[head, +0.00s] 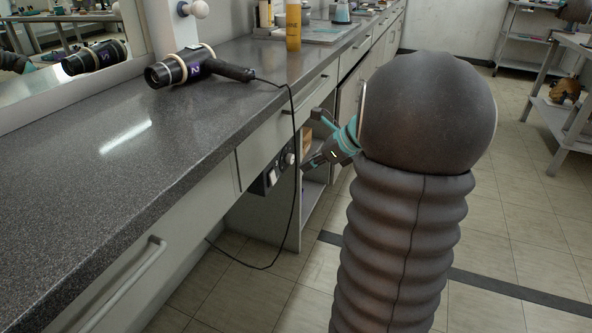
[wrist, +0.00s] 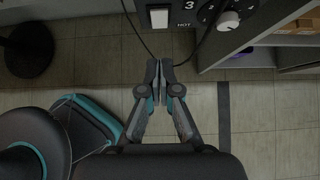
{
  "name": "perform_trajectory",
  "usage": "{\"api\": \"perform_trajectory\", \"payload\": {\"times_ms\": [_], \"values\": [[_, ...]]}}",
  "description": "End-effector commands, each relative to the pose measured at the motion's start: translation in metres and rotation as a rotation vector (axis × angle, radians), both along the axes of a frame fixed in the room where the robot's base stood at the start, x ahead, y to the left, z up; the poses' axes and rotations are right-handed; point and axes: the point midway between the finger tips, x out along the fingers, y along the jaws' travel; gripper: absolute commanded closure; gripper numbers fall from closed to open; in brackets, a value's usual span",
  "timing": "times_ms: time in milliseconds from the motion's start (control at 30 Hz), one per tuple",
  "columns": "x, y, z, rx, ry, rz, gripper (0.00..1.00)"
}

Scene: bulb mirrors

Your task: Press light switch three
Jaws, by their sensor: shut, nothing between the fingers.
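The switch panel shows at the top of the wrist view, with a white rocker switch (wrist: 159,18) beside a printed "3" and the word "HOT". In the head view the dark panel (head: 257,186) sits on the counter's front, under the drawer, with a light switch (head: 272,177) and a white knob (head: 290,159). My gripper (wrist: 160,67) is shut and empty, its fingertips together just below the rocker switch in the wrist view and apart from it. In the head view my gripper (head: 308,163) is right of the panel, partly hidden by my arm.
A dial with a white knob (wrist: 228,20) is right of the switch. A black cord (head: 294,120) hangs from a hair dryer (head: 190,66) on the counter (head: 110,150), passing close to the panel. Open shelving (wrist: 295,42) is at the right of the wrist view. Tiled floor lies below.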

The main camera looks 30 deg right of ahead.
Motion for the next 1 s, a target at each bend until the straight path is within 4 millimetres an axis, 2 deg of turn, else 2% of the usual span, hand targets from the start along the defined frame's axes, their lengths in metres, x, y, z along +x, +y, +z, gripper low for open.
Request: {"api": "perform_trajectory", "payload": {"times_ms": [33, 200, 400, 700, 1000], "values": [[-0.005, -0.004, 0.008, -0.002, -0.001, -0.002, 1.00], [-0.016, -0.012, 0.023, -0.001, -0.001, 0.000, 1.00], [-0.021, -0.016, 0.029, -0.001, 0.001, 0.000, 1.00], [-0.021, -0.016, 0.029, -0.001, 0.001, 0.000, 1.00], [-0.023, -0.018, 0.012, -0.037, 0.044, -0.001, 1.00]]}}
